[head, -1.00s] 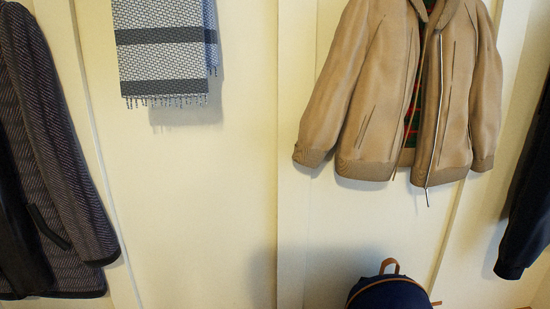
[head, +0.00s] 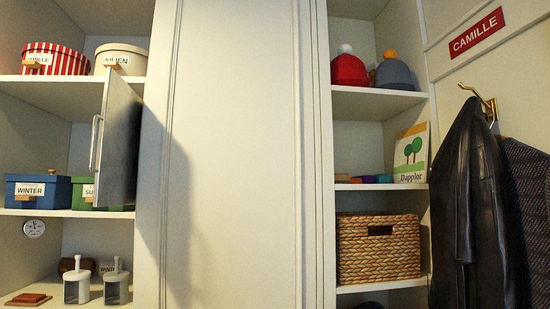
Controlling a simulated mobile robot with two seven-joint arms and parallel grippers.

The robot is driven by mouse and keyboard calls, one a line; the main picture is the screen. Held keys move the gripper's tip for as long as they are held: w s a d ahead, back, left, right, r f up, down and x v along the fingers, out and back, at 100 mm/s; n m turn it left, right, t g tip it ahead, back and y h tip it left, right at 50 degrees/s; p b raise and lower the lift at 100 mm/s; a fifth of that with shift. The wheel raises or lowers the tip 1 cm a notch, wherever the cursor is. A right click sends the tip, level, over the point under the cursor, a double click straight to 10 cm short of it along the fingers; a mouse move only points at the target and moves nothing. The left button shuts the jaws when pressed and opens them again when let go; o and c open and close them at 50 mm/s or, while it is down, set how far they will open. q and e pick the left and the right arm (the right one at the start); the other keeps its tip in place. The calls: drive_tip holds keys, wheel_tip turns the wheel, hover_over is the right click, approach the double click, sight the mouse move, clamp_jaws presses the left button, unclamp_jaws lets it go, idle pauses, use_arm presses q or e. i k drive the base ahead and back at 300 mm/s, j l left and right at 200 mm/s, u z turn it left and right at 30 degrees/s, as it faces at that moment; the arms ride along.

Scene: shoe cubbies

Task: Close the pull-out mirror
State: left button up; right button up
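The pull-out mirror (head: 121,150) is a tall grey panel with a metal handle (head: 95,143) on its left edge. It stands out from the edge of the left shelving, in front of the shelves, and looks pulled out. Its mirror face is seen at a slant. It hides part of the boxes and shelf behind it. Neither of my grippers shows in the head view.
Shelves with round and square boxes (head: 54,59) stand at the left. A plain white panel (head: 236,150) fills the middle. Right shelves hold knit hats (head: 348,68) and a wicker basket (head: 378,247). A black jacket (head: 470,205) hangs on a hook at the right.

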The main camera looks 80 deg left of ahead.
sight(115, 184)
drive_tip(key=u, duration=3.55)
